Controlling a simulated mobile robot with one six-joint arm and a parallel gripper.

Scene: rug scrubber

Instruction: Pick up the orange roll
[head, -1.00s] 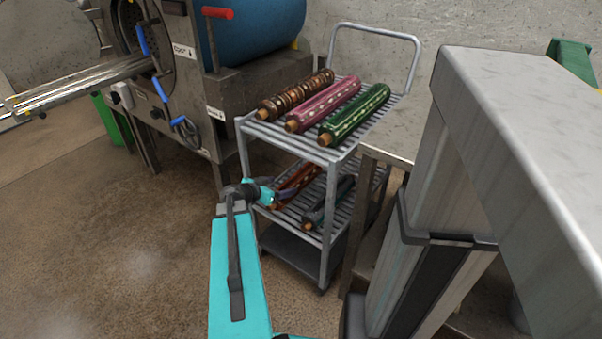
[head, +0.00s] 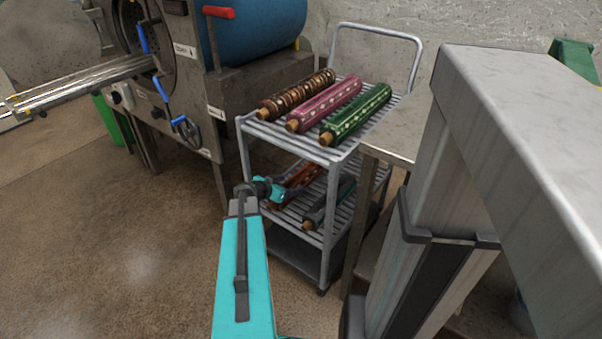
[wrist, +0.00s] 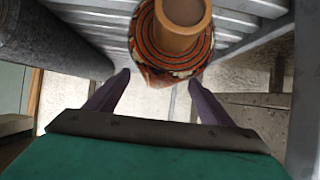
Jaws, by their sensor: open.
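The orange roll (head: 301,176) lies on the middle shelf of the grey cart, partly hidden by my arm in the head view. In the wrist view the orange roll (wrist: 172,62) shows its patterned orange and dark wrap, with a tan core end towards the camera. My gripper (wrist: 158,80) is open, its two fingers apart on either side of the roll's lower part in the picture. The roll shows between and beyond the fingertips; I cannot tell if they touch it. In the head view my gripper (head: 287,190) is at the cart's middle shelf.
A dark grey roll (head: 328,204) lies right of the orange roll; a dark roll (wrist: 50,35) is close on the left in the wrist view. Brown (head: 297,95), pink (head: 325,104) and green (head: 356,114) rolls lie on the top shelf (head: 290,133). A cart post stands close by.

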